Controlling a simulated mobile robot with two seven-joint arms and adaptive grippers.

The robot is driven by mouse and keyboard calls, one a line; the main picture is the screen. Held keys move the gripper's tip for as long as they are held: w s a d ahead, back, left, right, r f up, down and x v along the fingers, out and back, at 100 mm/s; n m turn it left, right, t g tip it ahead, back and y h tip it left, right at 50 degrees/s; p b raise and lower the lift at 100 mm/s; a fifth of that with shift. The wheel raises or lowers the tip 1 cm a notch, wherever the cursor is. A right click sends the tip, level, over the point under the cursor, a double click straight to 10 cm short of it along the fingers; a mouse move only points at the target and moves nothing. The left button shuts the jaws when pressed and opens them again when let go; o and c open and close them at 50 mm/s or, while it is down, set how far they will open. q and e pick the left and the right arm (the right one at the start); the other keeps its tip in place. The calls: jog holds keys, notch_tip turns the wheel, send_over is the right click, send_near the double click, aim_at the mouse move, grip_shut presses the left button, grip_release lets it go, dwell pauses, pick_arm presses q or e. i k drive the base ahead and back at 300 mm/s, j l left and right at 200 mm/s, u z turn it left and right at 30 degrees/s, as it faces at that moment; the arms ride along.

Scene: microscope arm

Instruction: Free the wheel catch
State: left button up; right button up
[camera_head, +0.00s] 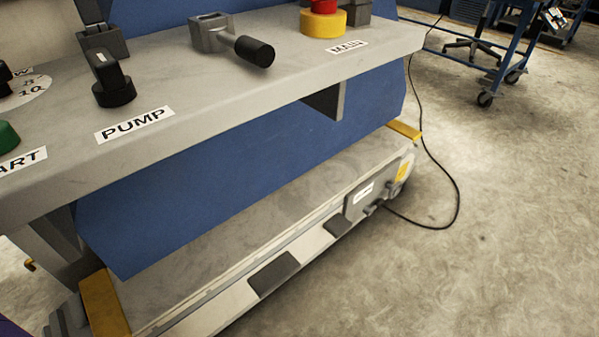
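No part that I can surely name as the wheel catch shows. The white base (207,317) of the blue-fronted machine stands low on the floor. Two dark grey flat pedal-like pieces sit along its front edge, a larger one (273,273) and a smaller one (337,225); I cannot tell whether either is the catch. A yellow piece (104,303) sits at the base's left end and another yellow piece (404,130) at its far right corner. No wheels of the base can be made out. Neither of my grippers is in view.
Above the base juts a grey panel (190,75) with a black PUMP switch (112,80), a black-handled lever (254,51) and a red-and-yellow MAIN button (323,19). A black cable (456,190) crosses the floor. A blue trolley (477,68) stands back right.

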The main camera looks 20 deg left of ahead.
aim_at(368, 211)
jog(key=i+l+u, duration=0.25)
jog(key=u, duration=0.4)
jog(key=i+l+u, duration=0.1)
jog(key=u, duration=0.35)
jog(key=i+l+u, duration=0.1)
jog(key=l+u, duration=0.25)
jog(key=l, duration=0.2)
jog(key=l+u, duration=0.35)
jog(key=l, duration=0.15)
jog(key=l+u, duration=0.2)
jog(key=l, duration=0.9)
jog(key=i+l, duration=0.5)
